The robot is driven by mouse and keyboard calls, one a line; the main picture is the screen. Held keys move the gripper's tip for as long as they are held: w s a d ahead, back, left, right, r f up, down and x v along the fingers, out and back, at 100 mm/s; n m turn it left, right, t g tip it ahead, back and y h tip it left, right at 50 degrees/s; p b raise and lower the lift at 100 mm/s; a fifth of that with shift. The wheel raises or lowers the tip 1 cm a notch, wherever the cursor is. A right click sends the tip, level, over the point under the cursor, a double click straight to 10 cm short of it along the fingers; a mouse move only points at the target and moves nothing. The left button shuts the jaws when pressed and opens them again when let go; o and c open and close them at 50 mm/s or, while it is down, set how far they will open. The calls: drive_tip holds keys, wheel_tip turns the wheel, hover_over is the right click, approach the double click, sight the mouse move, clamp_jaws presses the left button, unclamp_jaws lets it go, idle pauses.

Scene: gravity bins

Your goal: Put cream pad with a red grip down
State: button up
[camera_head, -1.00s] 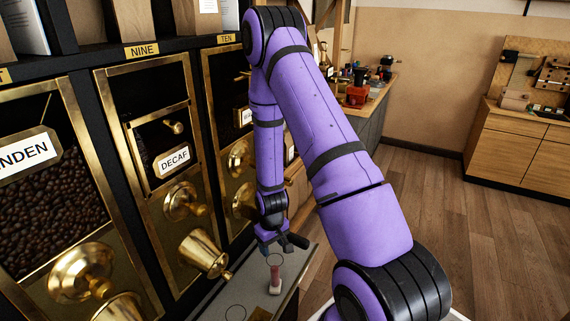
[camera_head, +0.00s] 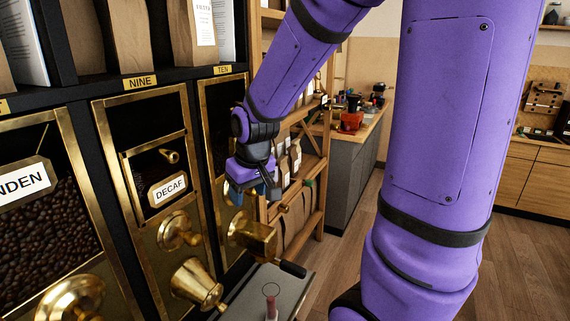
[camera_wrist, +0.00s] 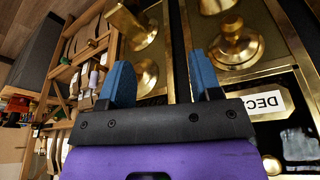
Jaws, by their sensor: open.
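The red grip of the cream pad (camera_head: 271,311) shows at the bottom edge of the head view, upright over the grey counter (camera_head: 246,299). Its cream lower part is cut off by the frame. My gripper (camera_head: 270,192) is well above and behind it, in front of the bin fronts, apart from the pad. In the wrist view, the two blue fingers (camera_wrist: 163,82) are spread wide with nothing between them. The pad does not show in the wrist view.
Brass spouts and knobs (camera_head: 196,284) stick out from the bins at the left, and a brass box with a dark handle (camera_head: 256,238) is just below my gripper. A wooden shelf with bags (camera_head: 310,170) stands behind. Open floor lies to the right.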

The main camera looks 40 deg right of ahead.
drive_tip(key=s+a+r+t, duration=0.2)
drive_tip(key=s+a+r, duration=0.2)
drive_tip(key=s+r, duration=0.9)
drive_tip(key=s, duration=0.3)
drive_tip(key=shift+s+r, duration=0.35)
drive_tip(key=shift+s, duration=0.05)
drive_tip(key=shift+o, duration=0.4)
drive_tip(key=shift+a, duration=0.1)
